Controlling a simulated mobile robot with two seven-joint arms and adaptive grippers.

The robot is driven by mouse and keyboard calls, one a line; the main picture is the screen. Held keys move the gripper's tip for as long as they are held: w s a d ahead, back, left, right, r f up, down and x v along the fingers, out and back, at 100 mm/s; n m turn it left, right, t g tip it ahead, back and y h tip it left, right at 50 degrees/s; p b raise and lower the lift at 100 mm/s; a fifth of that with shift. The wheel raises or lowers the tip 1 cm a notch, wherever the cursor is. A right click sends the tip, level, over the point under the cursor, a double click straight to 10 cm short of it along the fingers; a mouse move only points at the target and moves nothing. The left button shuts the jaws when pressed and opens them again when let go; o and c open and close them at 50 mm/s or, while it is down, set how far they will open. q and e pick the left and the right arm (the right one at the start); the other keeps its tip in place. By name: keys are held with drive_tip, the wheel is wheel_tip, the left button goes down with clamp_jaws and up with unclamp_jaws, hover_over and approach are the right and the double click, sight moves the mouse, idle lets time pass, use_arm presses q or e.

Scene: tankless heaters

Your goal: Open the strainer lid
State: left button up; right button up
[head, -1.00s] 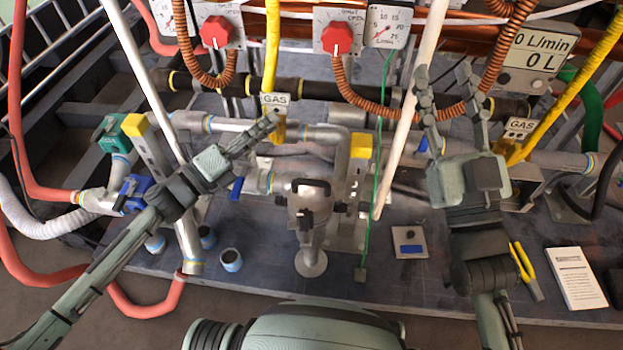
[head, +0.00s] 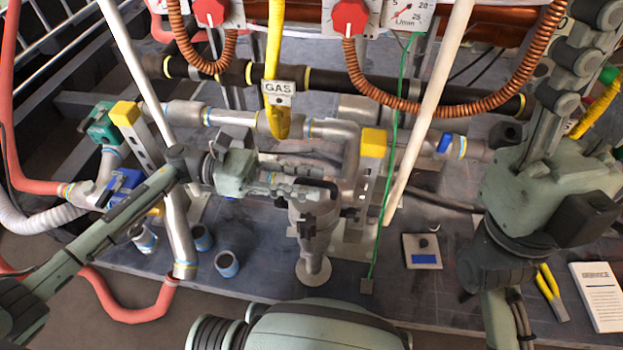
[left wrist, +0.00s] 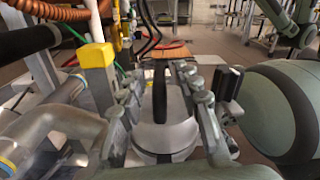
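The strainer (head: 312,222) is a grey metal body standing on a round foot near the middle of the head view. Its lid (left wrist: 178,125) shows in the left wrist view with a black bar handle (left wrist: 160,90) standing over it. My left gripper (head: 318,191) reaches in from the left over the strainer's top, and its fingers hide part of the lid. In the left wrist view the left gripper (left wrist: 163,92) is open, one finger on each side of the handle. My right gripper (head: 578,60) is raised at the right, clear of the strainer, holding nothing visible.
A yellow-capped bracket (head: 374,142) and a green wire (head: 386,190) stand right of the strainer. A pale slanted pipe (head: 430,110) is farther right. Pipe stubs (head: 227,264) are at the left. A grey plate (head: 421,251) and booklet (head: 597,296) lie on the board.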

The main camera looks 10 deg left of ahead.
use_arm(q)
drive_tip(key=shift+d, duration=0.55)
clamp_jaws()
